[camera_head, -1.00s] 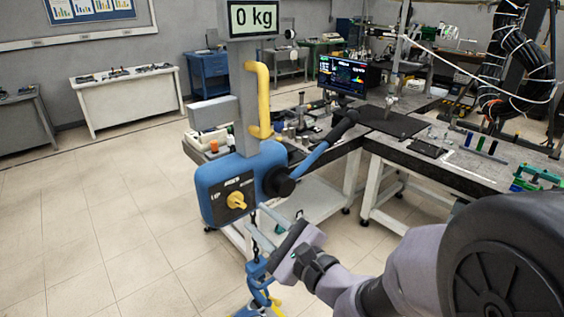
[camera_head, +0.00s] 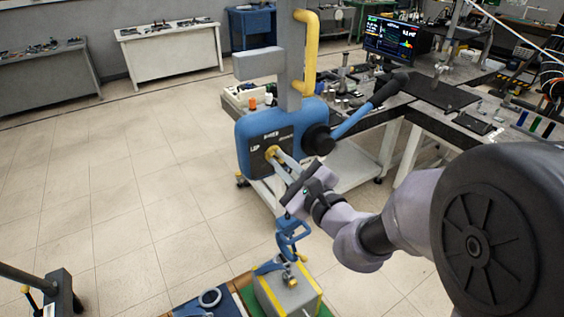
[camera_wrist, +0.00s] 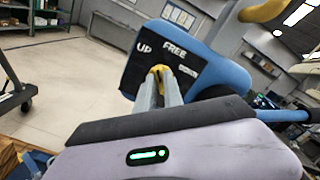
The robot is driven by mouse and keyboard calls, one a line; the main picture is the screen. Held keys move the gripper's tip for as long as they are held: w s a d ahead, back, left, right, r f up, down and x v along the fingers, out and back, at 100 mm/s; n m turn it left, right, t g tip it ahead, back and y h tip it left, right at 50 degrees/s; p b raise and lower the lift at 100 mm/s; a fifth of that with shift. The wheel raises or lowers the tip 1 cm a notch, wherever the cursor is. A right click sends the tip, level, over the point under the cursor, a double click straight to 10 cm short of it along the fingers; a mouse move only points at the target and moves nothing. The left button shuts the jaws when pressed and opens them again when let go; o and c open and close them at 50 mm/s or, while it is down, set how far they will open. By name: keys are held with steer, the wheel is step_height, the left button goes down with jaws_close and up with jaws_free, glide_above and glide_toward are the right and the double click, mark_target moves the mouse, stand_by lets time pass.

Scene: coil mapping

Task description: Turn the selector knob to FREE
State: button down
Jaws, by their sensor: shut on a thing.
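The yellow selector knob (camera_head: 271,153) sits on a black plate (camera_head: 259,141) on the front of the blue hoist body (camera_head: 246,122). In the wrist view the plate (camera_wrist: 135,71) reads UP at left, FREE at top and DOWN at right. My gripper (camera_head: 274,155) reaches the plate from the lower right, its fingers shut on the knob. In the wrist view the fingertips (camera_wrist: 166,76) cover most of the knob (camera_wrist: 157,73), and only its yellow top and left edge show. Which label the knob points to cannot be told for certain.
A blue lever with a black grip (camera_head: 386,90) juts from the hoist's right side. A yellow bar (camera_head: 311,54) rises above it. A blue hook (camera_head: 292,236) hangs below my gripper, over a grey block with yellow edges (camera_head: 275,296). Open floor lies at left.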

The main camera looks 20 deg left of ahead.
steer(key=shift+r+m, duration=0.1)
steer(key=shift+m, duration=0.2)
steer(key=m+p, duration=0.2)
steer(key=shift+r+m, duration=0.1)
steer(key=shift+m, duration=0.3)
steer(key=shift+w+d+m+p, duration=0.1)
steer(key=shift+m+p, duration=1.2)
steer(key=shift+m, duration=0.9)
steer(key=c, duration=1.5)
jaws_free()
steer(key=shift+o, duration=0.2)
